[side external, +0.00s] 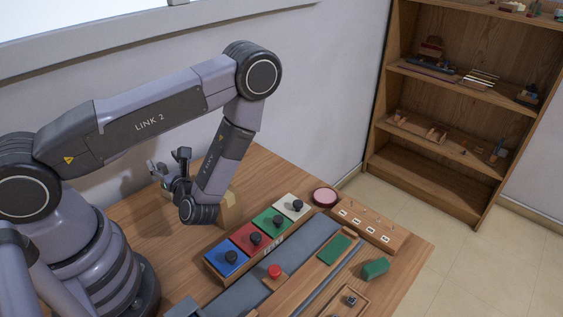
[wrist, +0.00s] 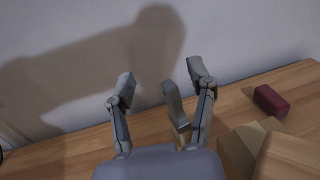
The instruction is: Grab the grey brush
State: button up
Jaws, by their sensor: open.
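My gripper (wrist: 159,80) is open in the wrist view, with its two grey fingers spread wide apart. A grey, upright piece, seemingly the grey brush (wrist: 175,104), shows between the fingers, closer to the right one. It looks slightly tilted, and its lower end is partly hidden by my gripper. I cannot tell whether the right finger touches it. In the side external view my gripper (side external: 168,170) is low over the table's back part, near the wall. The brush cannot be clearly told apart from the fingers there.
A tan wooden block (side external: 231,207) stands just right of my gripper; it also shows in the wrist view (wrist: 286,158). A dark red block (wrist: 269,100) lies farther right. A box of coloured panels with black knobs (side external: 256,238) is in front. The wall (wrist: 235,35) is close behind.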

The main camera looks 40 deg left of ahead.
aim_at(164, 171)
notch_tip(164, 171, down, 5)
jog(key=shift+f, duration=0.1)
jog(key=a, duration=0.5)
jog(key=shift+w+f, duration=0.1)
jog(key=shift+w, duration=0.25)
grip_shut()
